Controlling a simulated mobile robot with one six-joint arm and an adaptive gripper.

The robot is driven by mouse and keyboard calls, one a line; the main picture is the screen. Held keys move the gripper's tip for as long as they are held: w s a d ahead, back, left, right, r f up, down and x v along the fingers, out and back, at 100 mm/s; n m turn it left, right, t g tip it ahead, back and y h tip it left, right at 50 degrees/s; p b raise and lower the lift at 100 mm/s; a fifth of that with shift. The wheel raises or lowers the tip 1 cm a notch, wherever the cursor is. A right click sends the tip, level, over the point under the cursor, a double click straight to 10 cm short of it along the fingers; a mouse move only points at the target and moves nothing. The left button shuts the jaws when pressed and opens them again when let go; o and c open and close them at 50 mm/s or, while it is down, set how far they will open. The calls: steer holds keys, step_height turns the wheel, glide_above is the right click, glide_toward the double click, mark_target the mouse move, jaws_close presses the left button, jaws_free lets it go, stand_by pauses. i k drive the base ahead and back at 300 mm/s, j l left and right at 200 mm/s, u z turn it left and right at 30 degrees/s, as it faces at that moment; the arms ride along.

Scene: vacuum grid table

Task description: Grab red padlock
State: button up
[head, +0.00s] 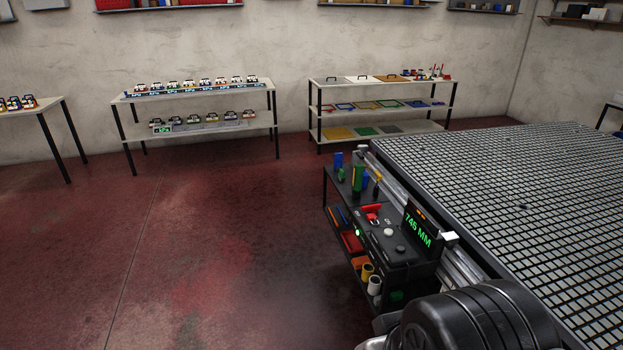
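A small red object (372,212) with a paler part lies on the top of the dark side cart, near the display. It may be the red padlock, but it is too small to tell. A rounded black part of my arm fills the bottom right, in front of the table's near corner and apart from the red object. My gripper's fingers do not show in the head view.
The grid table (520,180) fills the right side. The dark cart (326,200) beside it carries a display (418,230) reading 745 MM, coloured blocks and cups. Shelves (195,93) (380,95) with small items stand along the wall. The red floor (190,250) at left is clear.

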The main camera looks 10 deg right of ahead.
mark_target(371, 217)
steer(key=i+u, duration=0.15)
steer(key=i, duration=1.8)
steer(key=i+l+z, duration=0.1)
steer(key=i+z, duration=0.2)
steer(key=z, duration=0.2)
steer(key=i+z, duration=0.45)
steer(key=i+j+z, duration=0.15)
steer(key=z, duration=0.35)
steer(key=i+j+z, duration=0.3)
steer(key=z, duration=0.2)
